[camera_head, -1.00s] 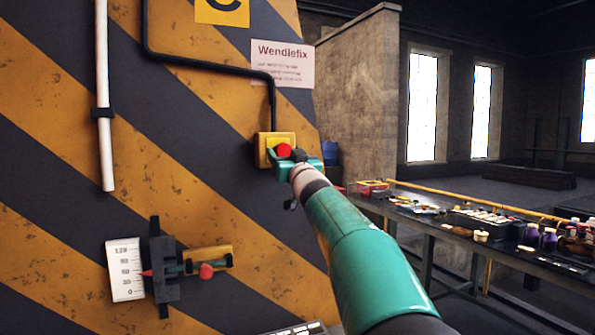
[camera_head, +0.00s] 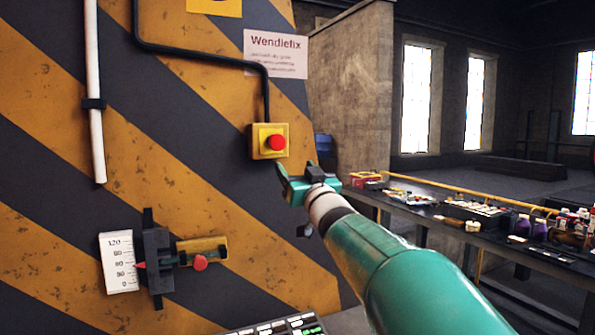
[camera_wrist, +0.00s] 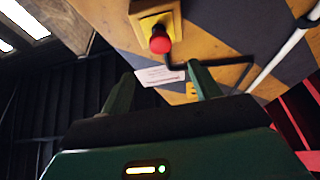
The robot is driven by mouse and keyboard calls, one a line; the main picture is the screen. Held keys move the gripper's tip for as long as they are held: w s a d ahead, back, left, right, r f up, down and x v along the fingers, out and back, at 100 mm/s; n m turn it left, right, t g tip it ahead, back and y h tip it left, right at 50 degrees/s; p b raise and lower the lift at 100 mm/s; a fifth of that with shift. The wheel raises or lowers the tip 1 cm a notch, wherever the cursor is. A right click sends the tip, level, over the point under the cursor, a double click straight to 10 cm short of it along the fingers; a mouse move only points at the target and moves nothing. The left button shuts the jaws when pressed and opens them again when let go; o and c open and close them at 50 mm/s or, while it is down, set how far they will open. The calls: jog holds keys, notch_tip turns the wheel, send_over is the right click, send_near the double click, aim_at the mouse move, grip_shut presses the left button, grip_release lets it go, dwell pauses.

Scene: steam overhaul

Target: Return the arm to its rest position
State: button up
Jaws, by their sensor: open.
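My gripper (camera_head: 296,171) is open and empty at the end of my green arm. It is in the air just below and right of a red push button (camera_head: 277,142) on a yellow box (camera_head: 259,143) on the striped panel. A gap shows between the gripper and the button. In the wrist view my two green fingers (camera_wrist: 160,92) stand apart, with the red button (camera_wrist: 160,42) beyond them and nothing between them.
The yellow-and-black striped panel (camera_head: 180,150) fills the left. A lever gauge (camera_head: 157,258) with a red knob (camera_head: 200,263) is low on it. A white pipe (camera_head: 94,130) runs down it. A cluttered workbench (camera_head: 470,235) stands at right. A small keyed panel (camera_head: 283,326) shows at the bottom.

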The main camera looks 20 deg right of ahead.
jog(key=s+a+f+g, duration=0.5)
jog(key=s+f, duration=0.6)
jog(key=s+a+f+g, duration=0.5)
jog(key=s+f+g, duration=0.1)
jog(key=s+f, duration=0.5)
jog(key=s+a+f+g, duration=0.5)
jog(key=s+f, duration=0.6)
jog(key=f, duration=0.1)
jog(key=shift+s+f+g, duration=0.35)
jog(key=shift+g, duration=0.05)
